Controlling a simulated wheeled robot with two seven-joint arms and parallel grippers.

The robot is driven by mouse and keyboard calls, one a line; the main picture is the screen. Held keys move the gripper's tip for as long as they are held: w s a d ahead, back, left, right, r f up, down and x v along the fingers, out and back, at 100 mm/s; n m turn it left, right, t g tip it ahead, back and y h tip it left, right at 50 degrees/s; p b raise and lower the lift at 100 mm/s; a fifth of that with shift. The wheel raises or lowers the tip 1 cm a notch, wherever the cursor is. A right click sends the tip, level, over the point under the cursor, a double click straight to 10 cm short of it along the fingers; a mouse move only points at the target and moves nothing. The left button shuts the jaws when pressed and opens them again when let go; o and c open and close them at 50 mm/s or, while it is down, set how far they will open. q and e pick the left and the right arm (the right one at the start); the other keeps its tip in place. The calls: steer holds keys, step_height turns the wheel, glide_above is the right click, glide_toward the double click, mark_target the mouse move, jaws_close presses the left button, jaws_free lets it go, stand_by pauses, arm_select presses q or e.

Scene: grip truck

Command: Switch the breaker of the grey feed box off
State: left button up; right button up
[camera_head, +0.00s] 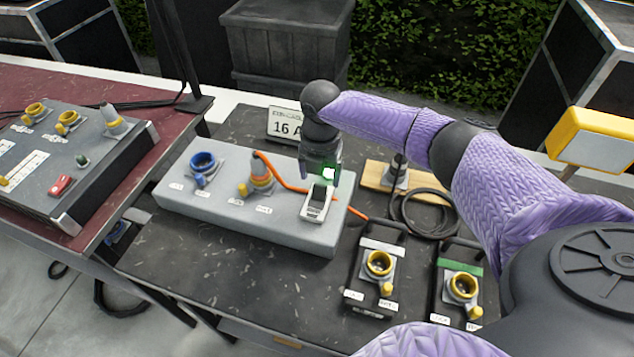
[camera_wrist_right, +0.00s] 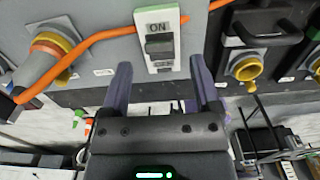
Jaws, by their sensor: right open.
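The grey feed box (camera_head: 225,212) lies on the dark table in the middle of the head view. Its breaker (camera_head: 317,203), a white plate with a dark lever, sits at its right end. In the wrist view the breaker (camera_wrist_right: 166,20) has "ON" printed above the black lever (camera_wrist_right: 158,44) and a smaller label below, hard to read. I cannot tell the lever's position for sure. My right gripper (camera_head: 322,168) is over the box at the breaker. In the wrist view its open fingers (camera_wrist_right: 158,75) point at the breaker, one to each side, empty. My left gripper is out of view.
An orange cable (camera_head: 290,180) runs from the plug (camera_head: 261,178) on the box, left of the breaker. A blue socket (camera_head: 203,162) is farther left. Two black boxes with yellow sockets (camera_head: 379,263) stand to the right. Another grey panel (camera_head: 80,140) lies on the red table.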

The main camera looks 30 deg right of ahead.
mark_target(320, 185)
steer(key=shift+f, duration=1.6)
jaws_close()
